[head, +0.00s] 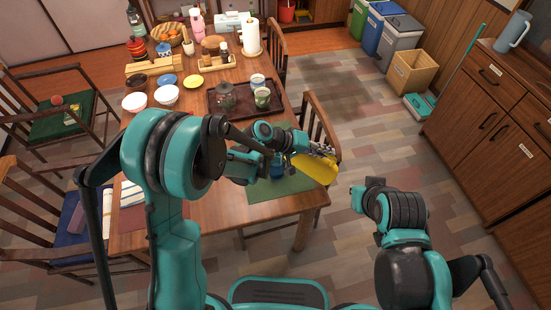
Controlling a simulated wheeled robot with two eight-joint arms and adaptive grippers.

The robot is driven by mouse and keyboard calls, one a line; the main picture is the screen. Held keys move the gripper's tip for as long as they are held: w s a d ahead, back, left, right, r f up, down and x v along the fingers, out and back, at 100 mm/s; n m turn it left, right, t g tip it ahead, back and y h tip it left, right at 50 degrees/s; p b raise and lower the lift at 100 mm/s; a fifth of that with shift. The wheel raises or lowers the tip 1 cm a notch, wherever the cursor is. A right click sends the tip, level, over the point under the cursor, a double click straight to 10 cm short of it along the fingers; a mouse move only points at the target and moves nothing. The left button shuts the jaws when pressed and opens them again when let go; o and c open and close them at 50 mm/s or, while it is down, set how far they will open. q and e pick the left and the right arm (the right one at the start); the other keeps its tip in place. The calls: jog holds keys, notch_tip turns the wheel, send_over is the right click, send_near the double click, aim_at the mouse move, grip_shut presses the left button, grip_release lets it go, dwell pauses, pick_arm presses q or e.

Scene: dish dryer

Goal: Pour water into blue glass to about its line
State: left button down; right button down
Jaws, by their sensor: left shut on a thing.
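A small blue thing, likely the blue glass (277,168), shows just left of the vessel on a green placemat (285,187). My wrist hides much of it, so its line and any water in it cannot be seen. Whether the vessel's mouth is over the glass cannot be told. My right arm is folded at the right, away from the table, and its gripper fingers do not show.
A dark tray (215,105) with a teapot (226,96) and two cups stands behind the placemat. Bowls (168,94), a paper roll (251,37) and other tableware fill the far side. Chairs (318,125) stand around the table. Cabinets (500,125) line the right wall.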

pick_arm(q)
jog(key=shift+d+r, duration=0.1)
jog(key=shift+r, duration=0.15)
pick_arm(e)
jog(key=shift+w+a, duration=0.1)
dwell(0.3)
pick_arm(q)
jog(key=shift+a+r+h, duration=0.35)
jog(key=shift+h, duration=0.15)
pick_arm(e)
jog(key=shift+w+a, duration=0.25)
jog(key=shift+a, duration=0.15)
dwell(0.6)
